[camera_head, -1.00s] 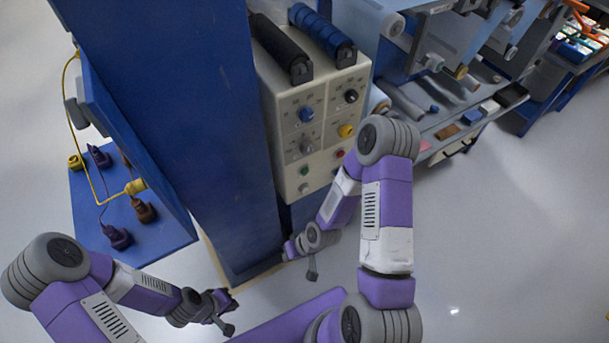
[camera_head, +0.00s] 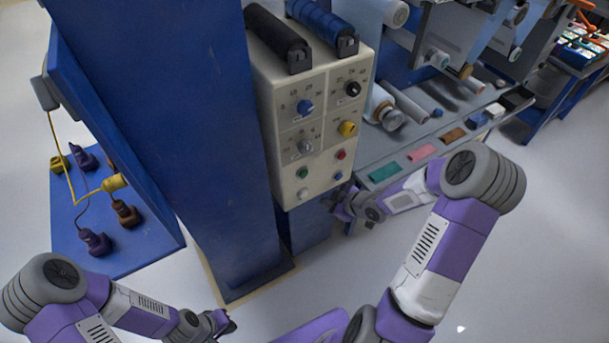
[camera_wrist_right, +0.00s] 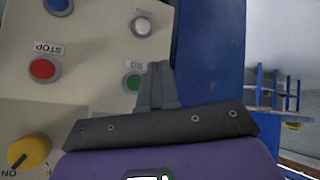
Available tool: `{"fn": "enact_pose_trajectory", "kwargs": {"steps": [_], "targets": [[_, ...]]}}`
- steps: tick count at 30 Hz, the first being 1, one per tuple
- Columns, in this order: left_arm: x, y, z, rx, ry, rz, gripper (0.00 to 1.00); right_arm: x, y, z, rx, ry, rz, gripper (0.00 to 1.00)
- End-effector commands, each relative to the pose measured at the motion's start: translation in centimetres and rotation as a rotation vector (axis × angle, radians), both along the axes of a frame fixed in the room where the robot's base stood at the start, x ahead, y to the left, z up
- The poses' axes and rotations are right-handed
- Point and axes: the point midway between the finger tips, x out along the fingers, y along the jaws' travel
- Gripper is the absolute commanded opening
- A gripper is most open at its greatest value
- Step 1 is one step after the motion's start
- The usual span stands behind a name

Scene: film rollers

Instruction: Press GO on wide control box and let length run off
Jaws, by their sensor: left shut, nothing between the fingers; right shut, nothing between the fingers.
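The cream control box (camera_head: 322,140) stands on a blue column, with knobs and buttons on its face. The green GO button (camera_head: 302,172) is low on its left side; it also shows in the right wrist view (camera_wrist_right: 132,82). The red STOP button (camera_head: 341,155) also appears in the right wrist view (camera_wrist_right: 43,69). My right gripper (camera_head: 338,200) is shut and empty by the box's lower right corner. In the right wrist view its fingertips (camera_wrist_right: 154,70) appear just beside GO; contact cannot be told. My left gripper (camera_head: 228,322) is shut and empty, low in front of the blue panel.
A black roller (camera_head: 277,35) and a blue roller (camera_head: 322,24) lie atop the box. A tall blue panel (camera_head: 170,120) stands left of it. A shelf (camera_head: 400,155) with rolls and coloured patches extends right. A blue board (camera_head: 125,250) with plugs lies left.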

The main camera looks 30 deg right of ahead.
Motion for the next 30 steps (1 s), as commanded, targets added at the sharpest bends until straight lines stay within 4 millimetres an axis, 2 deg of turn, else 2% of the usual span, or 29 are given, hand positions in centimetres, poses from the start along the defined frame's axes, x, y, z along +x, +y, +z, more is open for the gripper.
{"fn": "enact_pose_trajectory", "kwargs": {"steps": [5,15,18,24,30], "targets": [[0.0,0.0,-0.1,0.0,0.0,0.0,0.0,1.5,0.2,0.0,0.002,-0.002,0.001,0.0],[0.0,0.0,0.0,0.0,0.0,0.0,0.0,6.2,0.6,0.0,0.004,-0.001,0.001,0.0],[0.0,0.0,0.6,0.0,0.0,0.0,0.0,7.3,0.7,0.1,0.004,0.001,0.001,0.0],[0.0,0.0,1.0,0.0,0.0,0.0,0.0,8.5,0.8,0.0,0.002,0.0,0.0,0.0],[0.0,0.0,1.0,0.0,0.0,0.0,0.0,8.7,0.8,0.0,0.002,0.001,-0.001,0.0]]}}
